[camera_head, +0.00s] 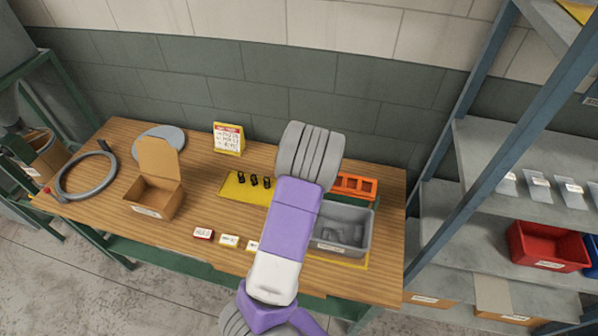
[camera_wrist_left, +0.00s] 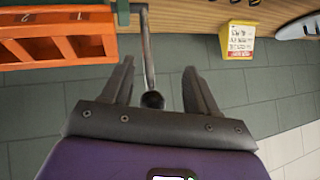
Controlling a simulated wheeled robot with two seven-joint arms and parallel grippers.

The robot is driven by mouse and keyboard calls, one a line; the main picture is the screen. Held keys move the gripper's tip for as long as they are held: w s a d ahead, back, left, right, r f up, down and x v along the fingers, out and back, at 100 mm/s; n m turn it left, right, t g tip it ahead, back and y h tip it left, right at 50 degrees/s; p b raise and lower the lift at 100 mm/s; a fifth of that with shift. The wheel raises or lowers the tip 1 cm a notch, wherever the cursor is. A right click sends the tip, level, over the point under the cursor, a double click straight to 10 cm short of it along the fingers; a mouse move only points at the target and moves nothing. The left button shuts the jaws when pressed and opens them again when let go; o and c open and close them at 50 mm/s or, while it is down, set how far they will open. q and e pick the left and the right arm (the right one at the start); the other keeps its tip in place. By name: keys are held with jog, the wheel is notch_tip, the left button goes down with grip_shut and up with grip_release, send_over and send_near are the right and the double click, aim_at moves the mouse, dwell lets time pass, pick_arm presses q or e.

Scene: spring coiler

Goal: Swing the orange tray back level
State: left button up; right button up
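The orange tray (camera_head: 354,179) is at the table's back right in the head view, partly behind my arm. In the left wrist view the tray (camera_wrist_left: 60,47) fills the upper left, with compartments marked 1 and 2. I cannot tell its exact tilt. A metal rod (camera_wrist_left: 148,50) with a dark round knob (camera_wrist_left: 152,99) stands beside it. My left gripper (camera_wrist_left: 159,66) is open, its fingers on either side of the rod and knob, with gaps on both sides. In the head view my arm hides this gripper. My right gripper is not in view.
A grey bin (camera_head: 345,228) stands in front of the tray. A yellow mat (camera_head: 235,187) with black parts, an open cardboard box (camera_head: 150,201) and a calendar (camera_head: 228,139) are to the left. Blue shelf posts (camera_head: 480,140) rise at the right; the wall is close behind.

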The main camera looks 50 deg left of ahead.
pick_arm(q)
jog(key=p+v, duration=0.2)
jog(key=v, duration=0.5)
jog(key=shift+d+r, duration=0.25)
jog(key=shift+r, duration=0.05)
jog(key=shift+s, duration=0.1)
dwell(0.4)
